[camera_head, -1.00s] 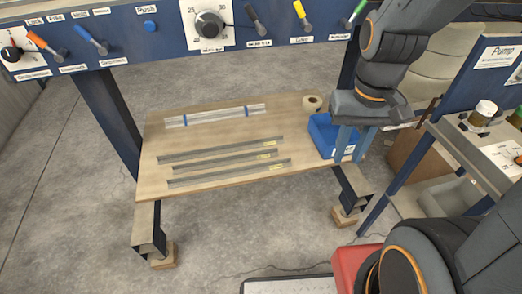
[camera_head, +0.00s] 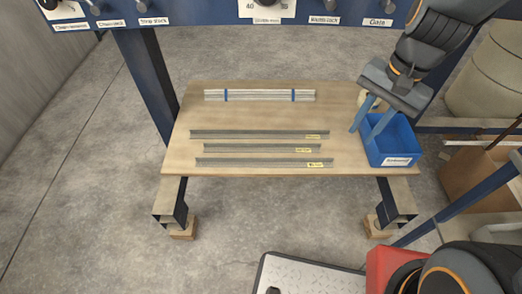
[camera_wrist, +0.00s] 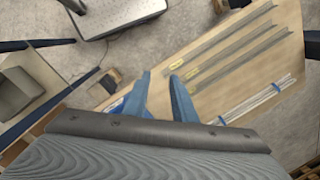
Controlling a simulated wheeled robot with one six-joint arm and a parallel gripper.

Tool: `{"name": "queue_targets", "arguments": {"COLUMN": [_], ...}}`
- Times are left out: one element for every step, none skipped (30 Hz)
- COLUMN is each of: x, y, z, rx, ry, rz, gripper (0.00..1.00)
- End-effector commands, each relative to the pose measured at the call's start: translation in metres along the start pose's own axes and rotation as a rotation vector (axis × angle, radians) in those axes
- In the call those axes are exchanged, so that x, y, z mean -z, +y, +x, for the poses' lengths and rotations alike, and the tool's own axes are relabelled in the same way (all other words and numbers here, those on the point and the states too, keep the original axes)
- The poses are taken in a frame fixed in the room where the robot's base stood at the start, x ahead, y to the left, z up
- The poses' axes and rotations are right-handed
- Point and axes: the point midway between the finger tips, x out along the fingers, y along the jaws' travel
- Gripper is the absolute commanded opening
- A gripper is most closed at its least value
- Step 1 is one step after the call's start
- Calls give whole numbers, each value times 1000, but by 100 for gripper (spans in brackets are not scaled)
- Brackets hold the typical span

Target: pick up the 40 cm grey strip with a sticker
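Three grey strips lie parallel on the wooden table in the head view: a back strip (camera_head: 250,134), a shorter-looking middle strip (camera_head: 250,148) and a front strip (camera_head: 250,162). Each has a yellow sticker near its right end; the print is too small to read, so I cannot tell which is 40 cm. The strips also show in the wrist view, where one (camera_wrist: 232,36) lies farthest from the white bundle. My gripper (camera_head: 362,135) has its blue fingers apart and empty, above the table's right side, right of the strips. Its fingers also show in the wrist view (camera_wrist: 160,75).
A white bundle (camera_head: 260,95) with two blue bands lies at the back of the table (camera_head: 185,155). A blue bin (camera_head: 393,150) sits at the right edge, close to my gripper. A tape roll (camera_head: 372,103) is partly hidden behind the gripper.

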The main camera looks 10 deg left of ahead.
Motion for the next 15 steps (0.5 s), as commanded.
{"name": "queue_targets", "arguments": {"x": [7,9,11,11,11,10,9,8,5,3,2,0,-1,-2,-4], "y": [-32,-50,-75,-92,-109,-130,-145,-158,-173,-183,-191,-201,-206,-211,-216], "z": [33,46,63,76,89,105,116,126,138,146,152,159,163,166,170], "rx": [20,35,52,62,71,79,85,89,92,93,95,95,96,96,95], "ry": [-29,-46,-69,-87,-105,-129,-146,-161,-181,-194,-204,-217,-224,-231,-237], "rz": [94,165,256,324,390,472,530,582,646,687,723,764,788,809,827], "gripper": [24,24,24,24,24,24,24,24,24,24,24,24,24,24,24]}}
